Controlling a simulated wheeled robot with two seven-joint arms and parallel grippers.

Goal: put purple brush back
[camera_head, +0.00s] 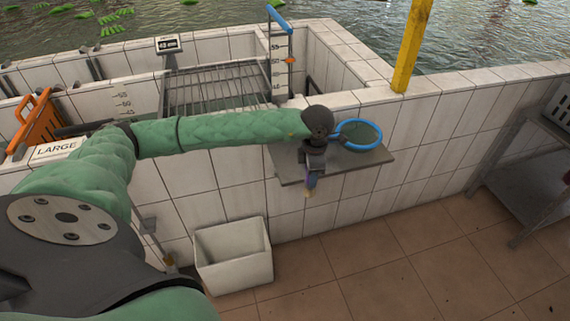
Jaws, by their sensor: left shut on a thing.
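My left gripper (314,165) is at the front edge of a small grey shelf (345,163) on the tiled wall, pointing down. It is shut on a small purple thing, which looks like the purple brush (311,181). The brush hangs below the jaws with a pale yellowish lower end. Its upper part is hidden by the gripper. I cannot tell whether it touches the shelf edge. My right gripper is out of view.
A blue-rimmed round net (380,146) lies on the shelf, right beside my gripper. A white bin (234,258) stands on the floor below. A yellow post (409,48) rises behind. A metal rack (215,88) spans the tiled basin.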

